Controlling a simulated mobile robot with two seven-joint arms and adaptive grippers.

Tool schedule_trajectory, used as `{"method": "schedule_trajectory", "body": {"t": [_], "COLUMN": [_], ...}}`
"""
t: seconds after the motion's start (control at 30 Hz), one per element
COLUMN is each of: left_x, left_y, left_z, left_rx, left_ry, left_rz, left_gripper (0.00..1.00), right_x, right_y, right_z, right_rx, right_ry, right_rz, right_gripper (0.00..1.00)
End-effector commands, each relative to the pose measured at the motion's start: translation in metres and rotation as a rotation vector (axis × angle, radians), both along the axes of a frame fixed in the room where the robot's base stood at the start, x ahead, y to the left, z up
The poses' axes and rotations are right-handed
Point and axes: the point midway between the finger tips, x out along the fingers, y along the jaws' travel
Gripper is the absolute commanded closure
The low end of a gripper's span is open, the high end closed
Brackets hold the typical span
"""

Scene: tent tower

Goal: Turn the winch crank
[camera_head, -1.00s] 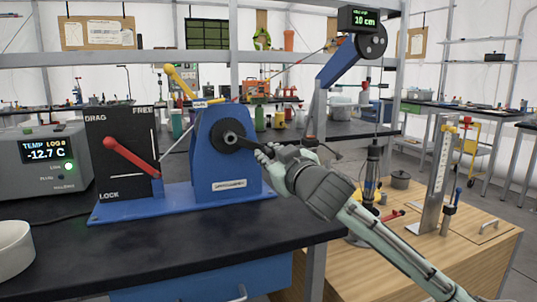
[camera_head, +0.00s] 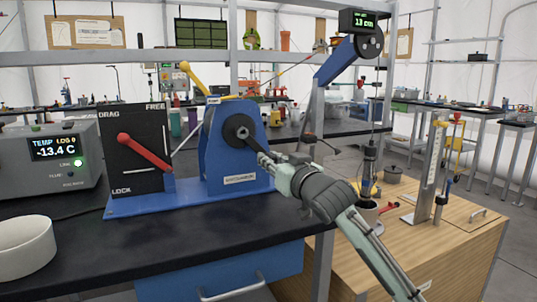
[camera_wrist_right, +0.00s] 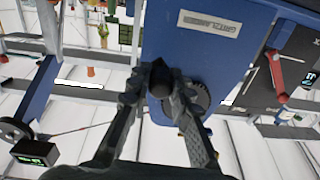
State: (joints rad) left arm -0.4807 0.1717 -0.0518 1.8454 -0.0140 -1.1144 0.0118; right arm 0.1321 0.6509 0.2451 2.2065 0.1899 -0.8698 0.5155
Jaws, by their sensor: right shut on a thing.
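The blue winch (camera_head: 232,165) stands on a blue base plate on the black bench. Its dark crank (camera_head: 250,143) slants from the hub down to the right. My right gripper (camera_head: 268,161) is at the crank's outer end. In the right wrist view, the fingers (camera_wrist_right: 160,88) are shut around the dark crank handle (camera_wrist_right: 160,78), in front of the winch's blue face (camera_wrist_right: 205,55). The fingers hide part of the handle. My left gripper is not in view.
A panel (camera_head: 138,148) marked DRAG, FREE and LOCK carries a red lever (camera_head: 145,152) left of the winch. A blue boom (camera_head: 340,60) with a pulley and a 13 cm display (camera_head: 358,20) rises at right. A wooden cabinet (camera_head: 455,235) stands below it. A white bowl (camera_head: 25,247) sits front left.

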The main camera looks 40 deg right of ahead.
Motion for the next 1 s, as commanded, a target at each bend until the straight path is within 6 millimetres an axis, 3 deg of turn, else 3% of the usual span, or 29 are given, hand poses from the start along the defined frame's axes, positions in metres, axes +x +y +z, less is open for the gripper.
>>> {"method": "schedule_trajectory", "body": {"t": [0.1,0.33,0.37,0.53,0.83,1.0], "left_x": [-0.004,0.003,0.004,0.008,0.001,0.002], "left_y": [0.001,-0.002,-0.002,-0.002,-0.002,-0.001], "left_z": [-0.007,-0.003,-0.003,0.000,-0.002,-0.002], "left_rx": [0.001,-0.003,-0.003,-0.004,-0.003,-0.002], "left_ry": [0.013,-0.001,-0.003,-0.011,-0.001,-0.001], "left_rz": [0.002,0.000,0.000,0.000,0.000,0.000], "left_gripper": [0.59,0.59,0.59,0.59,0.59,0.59], "right_x": [0.000,0.000,0.000,0.000,-0.002,-0.021], "right_y": [0.001,0.001,0.001,0.001,0.001,0.005], "right_z": [0.000,0.000,0.000,0.000,0.000,-0.002], "right_rx": [0.019,0.017,0.017,0.016,0.015,0.017], "right_ry": [-0.008,-0.008,-0.008,-0.007,-0.005,-0.004], "right_rz": [0.005,0.005,0.005,0.004,0.002,0.003], "right_gripper": [1.00,1.00,0.78,0.59,0.59,0.59]}}
